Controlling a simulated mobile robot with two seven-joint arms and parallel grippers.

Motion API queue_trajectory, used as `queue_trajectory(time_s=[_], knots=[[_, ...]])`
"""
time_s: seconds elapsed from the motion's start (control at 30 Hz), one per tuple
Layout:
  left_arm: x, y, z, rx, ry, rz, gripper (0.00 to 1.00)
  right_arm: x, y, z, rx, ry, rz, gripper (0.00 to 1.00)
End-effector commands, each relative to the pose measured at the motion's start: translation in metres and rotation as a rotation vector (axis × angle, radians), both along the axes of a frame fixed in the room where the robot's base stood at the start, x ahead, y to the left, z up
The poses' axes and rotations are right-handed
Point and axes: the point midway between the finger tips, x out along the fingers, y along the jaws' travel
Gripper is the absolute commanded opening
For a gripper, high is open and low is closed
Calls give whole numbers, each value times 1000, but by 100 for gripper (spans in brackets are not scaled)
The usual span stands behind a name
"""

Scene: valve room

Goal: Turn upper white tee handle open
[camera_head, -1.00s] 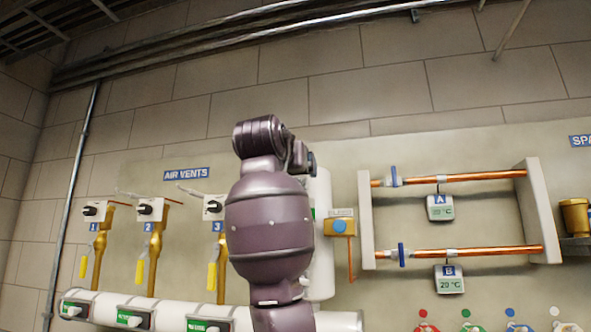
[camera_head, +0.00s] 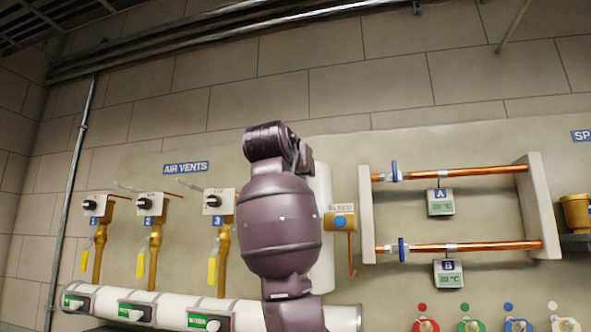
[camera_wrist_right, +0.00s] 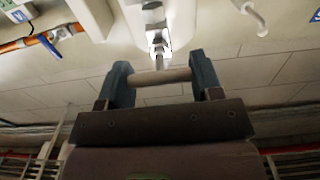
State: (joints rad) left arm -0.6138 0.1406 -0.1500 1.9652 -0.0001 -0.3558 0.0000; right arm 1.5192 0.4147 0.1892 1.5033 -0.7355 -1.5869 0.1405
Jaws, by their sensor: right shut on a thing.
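In the right wrist view, a pale tee handle bar (camera_wrist_right: 160,77) lies crosswise between the two dark fingers of my right gripper (camera_wrist_right: 162,80). The fingers are shut on the bar at its two ends. A short bright stem (camera_wrist_right: 157,50) runs from the bar up to a whitish fitting above. In the head view, my right arm stands in front of a white upright housing (camera_head: 325,200) and hides the handle and gripper. My left gripper is in neither view.
Left of my arm are several yellow-handled air vent valves (camera_head: 155,240) above a thick white pipe (camera_head: 90,298). To the right are a bleed valve (camera_head: 341,222) and a frame with two copper pipes (camera_head: 480,172). Coloured knobs (camera_head: 470,325) sit at the bottom right.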

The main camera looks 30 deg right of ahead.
Motion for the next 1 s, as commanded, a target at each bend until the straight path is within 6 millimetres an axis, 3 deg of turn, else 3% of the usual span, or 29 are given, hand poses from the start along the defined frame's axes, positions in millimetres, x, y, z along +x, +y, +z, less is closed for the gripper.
queue_trajectory(time_s=[0.47, 1.0], knots=[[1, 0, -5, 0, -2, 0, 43, 0, 0, 0, -81, 94, -1, 36], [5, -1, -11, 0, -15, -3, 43, 1, 2, -1, -399, 464, 0, 36]])
